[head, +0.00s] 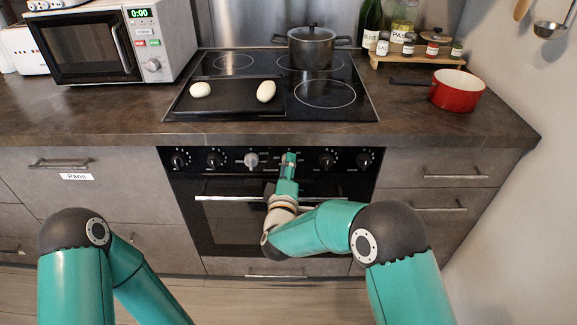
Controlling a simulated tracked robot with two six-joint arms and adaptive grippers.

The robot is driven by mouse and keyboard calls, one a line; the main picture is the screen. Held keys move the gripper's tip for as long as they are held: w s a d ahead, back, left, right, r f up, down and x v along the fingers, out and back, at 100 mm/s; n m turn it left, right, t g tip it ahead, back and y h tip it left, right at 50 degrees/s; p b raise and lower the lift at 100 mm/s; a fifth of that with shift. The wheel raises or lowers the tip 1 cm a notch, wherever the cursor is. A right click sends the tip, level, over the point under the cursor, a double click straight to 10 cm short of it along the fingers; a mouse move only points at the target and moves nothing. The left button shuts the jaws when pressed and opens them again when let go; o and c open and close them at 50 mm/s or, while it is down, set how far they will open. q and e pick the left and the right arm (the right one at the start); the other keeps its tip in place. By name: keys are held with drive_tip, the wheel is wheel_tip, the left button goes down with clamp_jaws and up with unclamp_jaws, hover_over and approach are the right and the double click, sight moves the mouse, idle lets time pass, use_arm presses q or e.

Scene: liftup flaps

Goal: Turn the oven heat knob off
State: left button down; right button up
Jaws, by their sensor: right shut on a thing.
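The oven (222,225) is built into the counter below the cooktop, with a row of several knobs on its black control panel. Most knobs are black, and a light grey knob (251,160) sits left of centre. My right gripper (289,159) reaches up to the panel from below and is shut on the knob just right of the light grey one. The gripper covers most of that knob, so its pointer is hidden. The labels are too small to read. My left arm shows at lower left, but its gripper is out of view.
The oven door handle (225,198) crosses below the panel, with my right wrist in front of it. Above are the cooktop (215,62), a griddle with two white egg-shaped items, a dark pot (311,50) and a red saucepan (456,92). A microwave (98,48) stands left.

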drive_tip(key=shift+s+f+n, duration=0.1)
drive_tip(key=shift+f+n, duration=0.4)
drive_tip(key=shift+f, duration=0.05)
drive_tip(key=shift+d, duration=0.1)
drive_tip(key=o, duration=1.1)
drive_tip(key=shift+r, duration=0.2)
drive_tip(key=shift+r, duration=0.1)
drive_tip(key=s, duration=0.8)
drive_tip(key=s+a, duration=0.1)
drive_tip(key=s, duration=0.3)
drive_tip(key=shift+f, duration=0.4)
drive_tip(key=shift+w, duration=0.1)
